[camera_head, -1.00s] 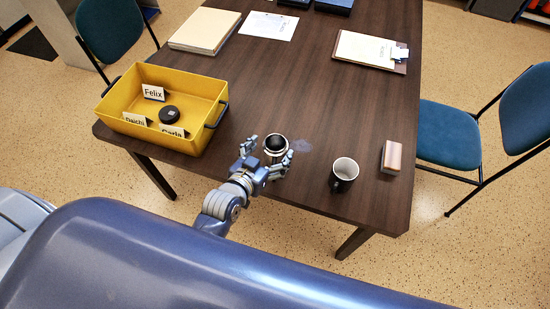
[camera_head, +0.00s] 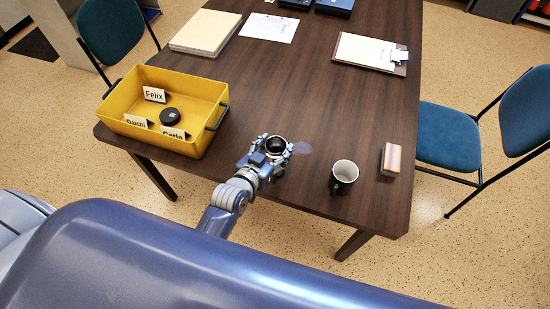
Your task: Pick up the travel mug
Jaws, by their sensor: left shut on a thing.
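The travel mug (camera_head: 276,143), with a dark top and a silvery rim, stands upright near the front edge of the table (camera_head: 310,90). My left gripper (camera_head: 276,150) is shut on it, with a finger on either side. The fingers and hand hide most of the mug's body, and I cannot tell whether its base touches the table. My right gripper is not in view.
A yellow bin (camera_head: 150,76) with name cards and a round black thing (camera_head: 170,116) stands at the left. A dark mug (camera_head: 344,174) and a small block (camera_head: 391,158) stand right of my gripper. Papers and a clipboard (camera_head: 366,53) lie farther back.

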